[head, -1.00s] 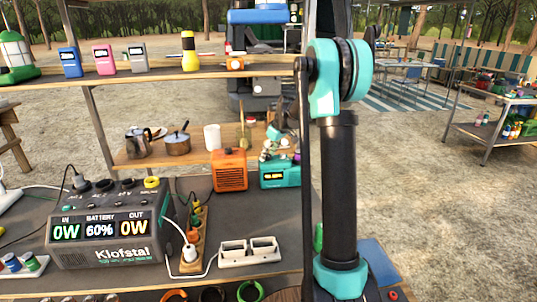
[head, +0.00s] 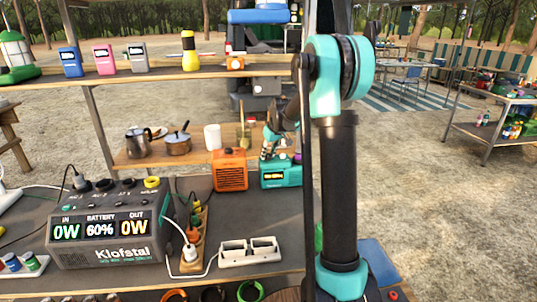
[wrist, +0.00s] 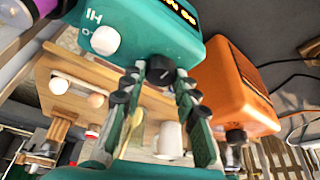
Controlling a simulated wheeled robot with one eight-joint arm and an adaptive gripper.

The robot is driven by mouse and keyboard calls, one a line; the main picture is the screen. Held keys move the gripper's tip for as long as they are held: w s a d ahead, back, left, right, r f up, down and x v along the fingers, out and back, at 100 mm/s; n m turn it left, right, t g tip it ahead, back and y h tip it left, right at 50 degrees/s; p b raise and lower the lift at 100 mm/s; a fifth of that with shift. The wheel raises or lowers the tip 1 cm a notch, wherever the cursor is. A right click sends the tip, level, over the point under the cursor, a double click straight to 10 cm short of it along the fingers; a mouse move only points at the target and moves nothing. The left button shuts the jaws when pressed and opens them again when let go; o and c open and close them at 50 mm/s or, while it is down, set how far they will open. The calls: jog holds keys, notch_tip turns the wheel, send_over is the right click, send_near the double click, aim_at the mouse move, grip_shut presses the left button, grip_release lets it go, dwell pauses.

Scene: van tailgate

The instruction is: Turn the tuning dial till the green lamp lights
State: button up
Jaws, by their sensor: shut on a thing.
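The teal radio (head: 290,181) stands on the table beside the orange box, with a lit yellow display. It also fills the top of the wrist view (wrist: 185,48). Its black dial (wrist: 160,70) lies between the fingertips of my gripper (wrist: 162,78), which is shut on it. A white knob (wrist: 105,40) marked HI sits left of the dial in the wrist view. In the head view my gripper (head: 268,150) is at the radio's back left, and its fingertips are partly hidden. I cannot make out a lit green lamp in either view.
The orange box (head: 230,171) stands close to the radio's left. A grey power station (head: 105,235) and a white socket strip (head: 249,252) with cables take up the left and front table. A wooden shelf (head: 135,160) with pots and a mug is behind.

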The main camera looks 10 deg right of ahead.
jog(key=o, duration=1.2)
jog(key=shift+c, duration=0.2)
jog(key=v, duration=1.2)
jog(key=shift+s, duration=0.1)
